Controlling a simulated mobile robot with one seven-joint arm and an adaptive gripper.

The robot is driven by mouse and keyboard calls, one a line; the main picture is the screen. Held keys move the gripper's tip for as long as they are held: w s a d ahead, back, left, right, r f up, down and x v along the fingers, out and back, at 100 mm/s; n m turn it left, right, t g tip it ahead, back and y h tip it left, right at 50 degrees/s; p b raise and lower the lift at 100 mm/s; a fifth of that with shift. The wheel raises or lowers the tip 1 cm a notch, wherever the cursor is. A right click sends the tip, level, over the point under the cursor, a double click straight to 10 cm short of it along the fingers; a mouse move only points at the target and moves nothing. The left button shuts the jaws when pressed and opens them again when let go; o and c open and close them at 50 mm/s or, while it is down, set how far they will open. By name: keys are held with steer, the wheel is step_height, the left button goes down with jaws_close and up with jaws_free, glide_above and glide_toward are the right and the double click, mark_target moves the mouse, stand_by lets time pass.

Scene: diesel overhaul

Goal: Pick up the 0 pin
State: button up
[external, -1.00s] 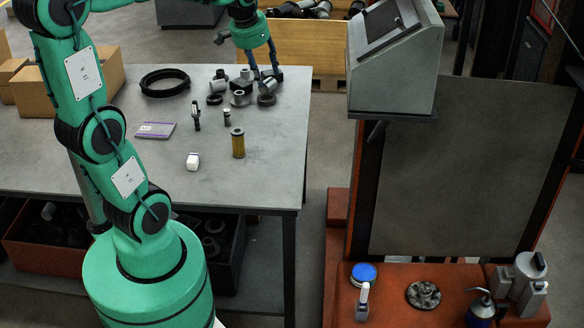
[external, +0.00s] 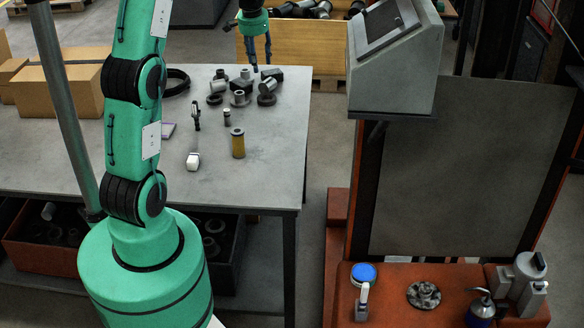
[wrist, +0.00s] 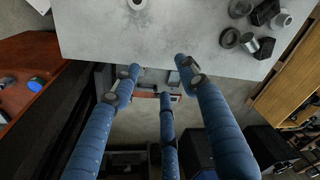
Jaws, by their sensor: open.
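Several grey and black metal parts stand on the grey table (external: 275,150). They include a flanged grey cylinder (external: 240,98), a tilted grey cylinder (external: 268,87) and a small upright cylinder (external: 227,117). I cannot tell which one is the 0 pin; no number is readable. My gripper (external: 260,68) is open and empty, with its blue fingers over the table's far edge, behind the cluster in the external view. In the wrist view my gripper (wrist: 160,78) spreads its fingers over the table edge and floor. A short metal cylinder (wrist: 265,48) lies at upper right there.
A wooden crate (external: 300,50) is behind the table. A grey console (external: 395,70) stands right. The table's front right is clear.

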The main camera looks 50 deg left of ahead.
steer(key=w+a+f+p, duration=0.2)
steer(key=a+f, duration=0.7)
steer(key=a, duration=0.2)
steer(key=g+p, duration=0.2)
glide_above(226, 110)
steer(key=shift+n+h, duration=0.4)
step_height(226, 110, down, 12)
steer(key=shift+f, duration=0.2)
steer(key=shift+f, duration=4.3)
steer(key=shift+f+p, duration=0.1)
steer(key=shift+p, duration=0.2)
steer(key=shift+d+f+p, duration=0.15)
steer(key=shift+f+p, duration=0.2)
steer(key=shift+f, duration=2.15)
steer(key=shift+c, duration=0.5)
